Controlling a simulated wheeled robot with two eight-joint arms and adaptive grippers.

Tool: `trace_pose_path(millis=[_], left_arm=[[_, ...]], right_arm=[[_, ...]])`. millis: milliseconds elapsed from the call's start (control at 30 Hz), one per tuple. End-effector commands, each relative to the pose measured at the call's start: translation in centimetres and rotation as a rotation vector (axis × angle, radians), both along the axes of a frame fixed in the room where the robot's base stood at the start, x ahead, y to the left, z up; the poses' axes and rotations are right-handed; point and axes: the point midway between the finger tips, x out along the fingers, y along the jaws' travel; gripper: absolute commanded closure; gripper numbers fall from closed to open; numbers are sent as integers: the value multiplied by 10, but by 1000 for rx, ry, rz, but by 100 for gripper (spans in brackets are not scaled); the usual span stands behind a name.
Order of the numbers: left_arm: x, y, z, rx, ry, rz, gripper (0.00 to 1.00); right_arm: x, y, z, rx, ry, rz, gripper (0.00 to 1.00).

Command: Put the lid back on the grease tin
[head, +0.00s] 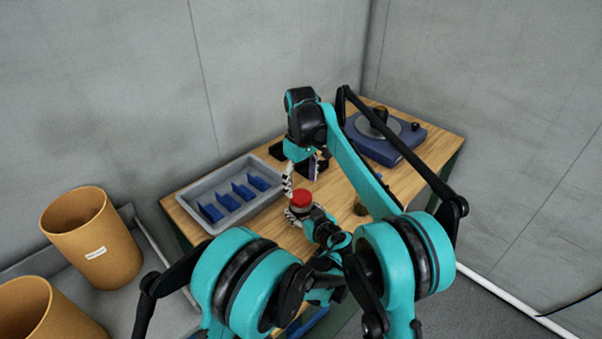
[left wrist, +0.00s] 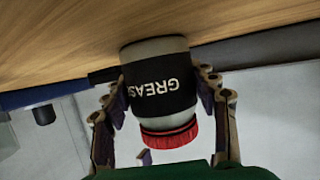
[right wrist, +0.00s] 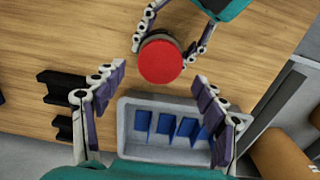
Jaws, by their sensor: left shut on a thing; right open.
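The grease tin (left wrist: 160,85) is pale with a black label and stands upright on the wooden table. Its red lid (right wrist: 160,61) sits on top of the tin, also seen in the head view (head: 300,198). In the left wrist view the ribbed red rim (left wrist: 170,136) meets the tin; I cannot tell whether it is fully seated. My left gripper (left wrist: 162,84) is shut around the tin's sides. My right gripper (right wrist: 160,80) is open and empty above the table, its fingers apart from the lid. In the head view it hangs just behind the tin (head: 301,180).
A grey tray (head: 190,199) with blue dividers lies left of the tin. Black brackets (right wrist: 62,88) lie behind it. A blue turntable-like device (head: 405,150) is at the back right, and a small brown object (head: 360,209) right of the tin. Orange bins (head: 95,240) stand at left.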

Motion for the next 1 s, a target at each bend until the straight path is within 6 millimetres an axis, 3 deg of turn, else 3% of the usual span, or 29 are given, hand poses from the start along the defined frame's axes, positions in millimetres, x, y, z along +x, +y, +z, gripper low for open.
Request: trace_pose_path(millis=[267,633,667,833,1000], left_arm=[[0,0,0,0,0,0,100],[0,0,0,0,0,0,100],[0,0,0,0,0,0,100],[0,0,0,0,0,0,100],[0,0,0,0,0,0,100]], right_arm=[[0,0,-34,0,0,0,29],[0,0,-39,0,0,0,29],[0,0,-39,0,0,0,34],[0,0,-39,0,0,0,79],[0,0,-39,0,0,-2,81]])
